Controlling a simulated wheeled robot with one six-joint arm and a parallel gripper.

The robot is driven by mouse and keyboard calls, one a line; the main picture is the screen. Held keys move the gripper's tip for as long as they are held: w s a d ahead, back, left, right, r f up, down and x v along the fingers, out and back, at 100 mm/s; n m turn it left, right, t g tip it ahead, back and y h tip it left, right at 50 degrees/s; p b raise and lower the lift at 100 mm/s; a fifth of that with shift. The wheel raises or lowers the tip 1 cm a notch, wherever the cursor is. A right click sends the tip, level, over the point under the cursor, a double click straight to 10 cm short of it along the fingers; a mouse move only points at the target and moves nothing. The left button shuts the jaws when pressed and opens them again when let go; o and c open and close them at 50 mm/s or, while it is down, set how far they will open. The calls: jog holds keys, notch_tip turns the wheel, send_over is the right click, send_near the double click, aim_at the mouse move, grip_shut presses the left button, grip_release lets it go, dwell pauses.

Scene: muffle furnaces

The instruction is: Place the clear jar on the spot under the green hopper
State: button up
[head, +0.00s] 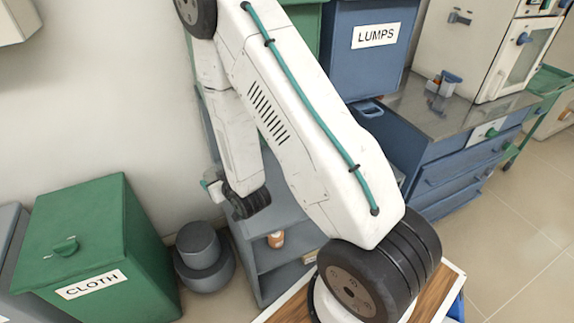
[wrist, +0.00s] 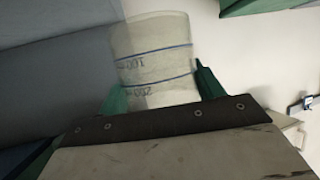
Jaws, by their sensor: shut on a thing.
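In the head view my arm hides most of the shelf area, and I cannot make out the jar or the fingers there. A green box-like body (head: 306,28), possibly the green hopper, shows in part behind my arm, left of the blue LUMPS hopper. The spot under it is hidden by my arm.
The blue LUMPS hopper (head: 368,50) stands at the back. A grey shelf unit (head: 280,255) holds a small orange-brown jar (head: 276,239). A green CLOTH bin (head: 90,245) and grey round containers (head: 202,255) stand at left. A blue cabinet (head: 450,165) with a furnace (head: 490,50) is at right.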

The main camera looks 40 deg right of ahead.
jog(key=s+d+f+m+g+h, duration=0.2)
jog(key=s+d+m+g+h, duration=0.3)
jog(key=d, duration=0.6)
jog(key=s+d+f+m+g+h, duration=0.2)
jog(key=s+d+m+h, duration=0.5)
jog(key=d, duration=0.4)
jog(key=w, duration=0.5)
jog(key=w+a+f, duration=0.1)
jog(key=w, duration=0.4)
jog(key=w+a, duration=0.1)
jog(key=w, duration=0.4)
jog(key=shift+a+f, duration=0.1)
jog(key=shift+f, duration=1.85)
jog(key=shift+s+f, duration=0.1)
jog(key=shift+f, duration=0.05)
jog(key=o, duration=1)
